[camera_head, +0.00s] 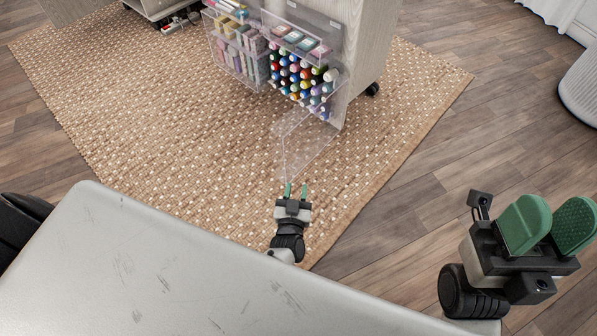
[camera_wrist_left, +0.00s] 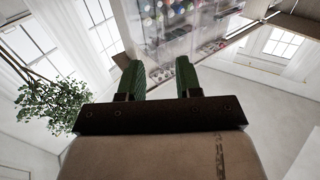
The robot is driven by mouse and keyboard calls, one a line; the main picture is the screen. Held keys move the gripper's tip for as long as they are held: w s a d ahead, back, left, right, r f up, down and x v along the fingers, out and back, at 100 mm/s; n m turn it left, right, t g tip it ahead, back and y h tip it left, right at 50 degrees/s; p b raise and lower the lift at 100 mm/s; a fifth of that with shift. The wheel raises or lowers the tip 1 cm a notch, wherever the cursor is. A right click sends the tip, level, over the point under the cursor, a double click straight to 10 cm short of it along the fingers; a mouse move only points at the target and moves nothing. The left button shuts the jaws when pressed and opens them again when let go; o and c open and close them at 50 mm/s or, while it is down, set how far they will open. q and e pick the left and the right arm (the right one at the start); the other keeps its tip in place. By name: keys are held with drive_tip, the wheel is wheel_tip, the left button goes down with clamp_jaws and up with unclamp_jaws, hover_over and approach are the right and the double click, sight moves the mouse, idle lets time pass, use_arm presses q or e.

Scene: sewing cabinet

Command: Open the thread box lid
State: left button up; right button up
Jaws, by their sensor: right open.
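The clear thread box (camera_head: 303,83) is fixed to the side of the sewing cabinet and holds rows of colourful spools. A transparent panel, which looks like its lid (camera_head: 305,147), slopes down and outward below the spools, toward my left gripper. My left gripper (camera_head: 296,188) has green fingers set apart, just beyond the panel's lower end; I cannot tell whether they touch it. The fingers also show apart in the left wrist view (camera_wrist_left: 160,78), with spools above and nothing clearly between them. My right gripper (camera_head: 548,228) is open and empty at the right, far from the box.
Another clear box (camera_head: 238,55) with packets hangs beside the thread box on the cabinet (camera_head: 365,40). The cabinet stands on a woven rug (camera_head: 150,110) with clear floor at the right (camera_head: 460,130). A round grey object (camera_head: 582,85) sits at the right edge.

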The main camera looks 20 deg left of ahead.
use_arm(q)
drive_tip(key=shift+v, duration=0.8)
